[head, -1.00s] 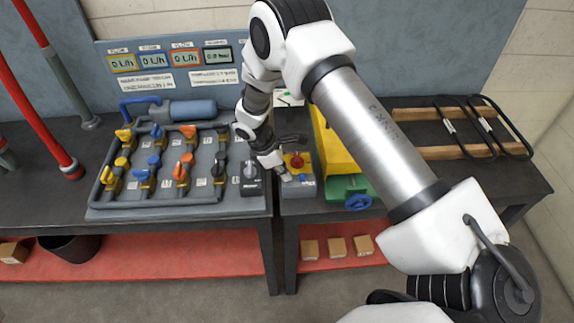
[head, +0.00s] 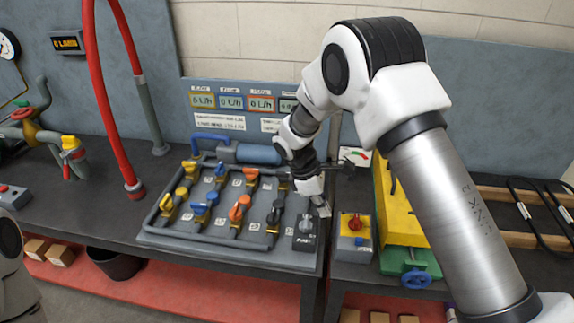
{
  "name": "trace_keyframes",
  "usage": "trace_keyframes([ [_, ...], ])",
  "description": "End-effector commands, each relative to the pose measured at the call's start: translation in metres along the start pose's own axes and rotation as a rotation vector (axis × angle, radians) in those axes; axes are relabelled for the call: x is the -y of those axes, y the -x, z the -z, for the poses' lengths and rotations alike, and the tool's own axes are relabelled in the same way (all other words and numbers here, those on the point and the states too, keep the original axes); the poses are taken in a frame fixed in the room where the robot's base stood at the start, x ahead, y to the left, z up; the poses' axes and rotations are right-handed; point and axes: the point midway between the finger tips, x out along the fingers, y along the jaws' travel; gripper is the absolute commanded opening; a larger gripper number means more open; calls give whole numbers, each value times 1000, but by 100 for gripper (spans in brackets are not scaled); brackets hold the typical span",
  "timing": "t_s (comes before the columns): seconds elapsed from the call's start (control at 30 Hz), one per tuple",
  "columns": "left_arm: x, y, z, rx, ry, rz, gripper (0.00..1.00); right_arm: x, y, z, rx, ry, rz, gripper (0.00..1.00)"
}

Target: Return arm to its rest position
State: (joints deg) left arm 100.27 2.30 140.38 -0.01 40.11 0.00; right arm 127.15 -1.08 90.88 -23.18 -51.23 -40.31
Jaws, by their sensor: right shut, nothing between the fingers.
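My right arm reaches in from the lower right. Its gripper (head: 323,207) is shut and empty. In the picture it lies between the grey switch box (head: 305,236) on the valve board and the box with the red knob (head: 356,232). It appears raised above the bench, apart from both. My left gripper is not in view; only part of my left arm shows at the left edge.
The valve board (head: 160,238) with several coloured levers lies on the dark bench (head: 95,205). A yellow machine with a blue handwheel (head: 416,278) stands right. Red pipes (head: 92,90) rise left. A display panel (head: 215,122) stands behind the board.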

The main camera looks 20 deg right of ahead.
Motion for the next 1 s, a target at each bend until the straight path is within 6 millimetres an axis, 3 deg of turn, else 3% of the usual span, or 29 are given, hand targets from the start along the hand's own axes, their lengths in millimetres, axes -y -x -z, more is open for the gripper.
trace_keyframes([
  [0.17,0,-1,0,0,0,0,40,4,-11,2,10,6,16,0],
  [0.27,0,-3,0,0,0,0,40,23,-51,3,52,29,86,0],
  [0.37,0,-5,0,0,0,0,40,75,-107,-8,115,60,225,0],
  [0.5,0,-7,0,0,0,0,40,176,-189,-16,94,-5,385,0],
  [0.57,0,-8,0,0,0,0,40,224,-218,-21,62,-100,431,0],
  [0.6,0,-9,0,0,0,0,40,257,-234,-25,38,-192,454,0],
  [0.7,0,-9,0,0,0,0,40,309,-252,-33,-41,-473,436,0],
  [0.8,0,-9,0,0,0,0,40,314,-248,-35,-147,-735,349,0],
  [1.0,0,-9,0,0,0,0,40,274,-241,-18,-348,-1018,208,0],
])
